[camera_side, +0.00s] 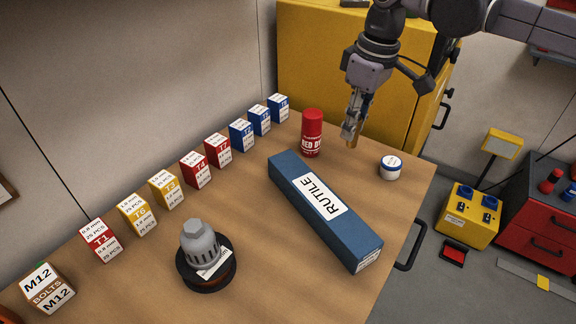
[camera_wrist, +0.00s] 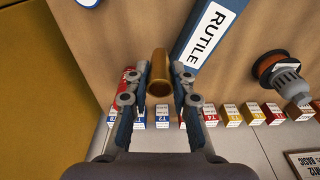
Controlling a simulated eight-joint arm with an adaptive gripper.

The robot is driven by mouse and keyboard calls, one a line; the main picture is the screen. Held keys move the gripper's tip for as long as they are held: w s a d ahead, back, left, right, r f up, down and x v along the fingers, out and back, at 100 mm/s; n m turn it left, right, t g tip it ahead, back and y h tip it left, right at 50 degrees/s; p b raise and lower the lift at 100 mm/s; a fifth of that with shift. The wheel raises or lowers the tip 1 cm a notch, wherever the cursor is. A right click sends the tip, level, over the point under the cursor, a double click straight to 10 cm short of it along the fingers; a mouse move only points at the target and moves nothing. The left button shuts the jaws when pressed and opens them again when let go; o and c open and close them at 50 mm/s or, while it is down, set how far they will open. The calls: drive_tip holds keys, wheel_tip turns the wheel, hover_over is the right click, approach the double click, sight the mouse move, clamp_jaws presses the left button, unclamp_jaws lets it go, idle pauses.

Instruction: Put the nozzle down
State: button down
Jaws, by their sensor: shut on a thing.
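The nozzle (camera_wrist: 159,82) is a copper-coloured hollow tube. In the side view my gripper (camera_side: 354,122) points down over the far end of the wooden table, and the nozzle (camera_side: 351,142) shows as a small brown tip below the fingers. The nozzle appears to be above the tabletop; its exact height is hard to tell.
A red spray can (camera_side: 312,133) stands left of my gripper, a white jar (camera_side: 390,167) to its right. A long blue RUTILE box (camera_side: 325,210) lies nearer the camera. Small labelled boxes (camera_side: 196,169) line the table's back edge. A grey-topped round item (camera_side: 203,255) stands front left.

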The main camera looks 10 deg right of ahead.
drive_tip(key=s+f+n+g, duration=0.1)
drive_tip(key=s+f+n, duration=0.2)
drive_tip(key=s+n, duration=1.15)
drive_tip(key=s+a+f+m, duration=0.1)
drive_tip(key=s+a+f, duration=0.1)
drive_tip(key=s+a, duration=0.1)
drive_tip(key=s+a+f+m, duration=0.2)
drive_tip(key=a, duration=0.2)
drive_tip(key=s+a+f+m, duration=0.2)
drive_tip(key=s+a, duration=0.1)
drive_tip(key=shift+s+a+f+y, duration=0.2)
drive_tip(key=shift+s+a+y, duration=0.1)
drive_tip(key=shift+a+y, duration=0.1)
drive_tip(key=shift+f, duration=2.05)
drive_tip(key=shift+f, duration=0.15)
drive_tip(key=c, duration=1.1)
unclamp_jaws()
drive_tip(key=shift+c, duration=0.2)
